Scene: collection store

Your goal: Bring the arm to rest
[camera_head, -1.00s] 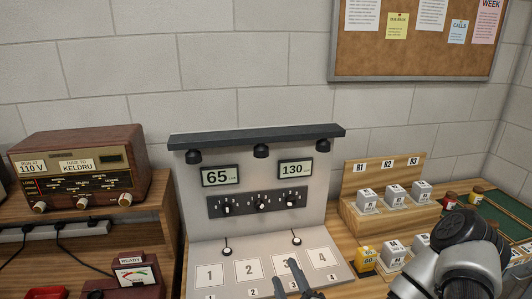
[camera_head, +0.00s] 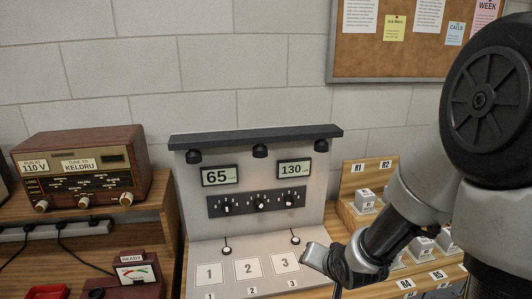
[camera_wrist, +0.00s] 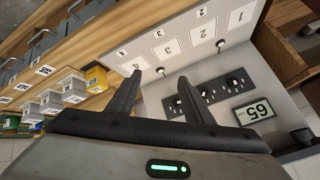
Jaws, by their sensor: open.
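My arm fills the right of the head view, its dark round joint at the upper right. In the head view the fingers do not show clearly; the forearm ends low, over the right part of the test panel (camera_head: 230,252). In the wrist view my gripper (camera_wrist: 160,85) is open, its two black fingers spread apart with nothing between them. Behind the fingers lies the panel with its numbered squares (camera_wrist: 182,40), dials (camera_wrist: 205,97) and a display reading 65 (camera_wrist: 254,111). In the head view the displays read 65 (camera_head: 220,175) and 130 (camera_head: 294,169).
A wooden radio (camera_head: 82,170) stands on a shelf at left, with a red meter box (camera_head: 135,272) below. Small labelled blocks (camera_head: 364,199) stand on a wooden rack at right, partly hidden by my arm. A yellow block (camera_wrist: 96,77) shows in the wrist view. A corkboard (camera_head: 385,45) hangs behind.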

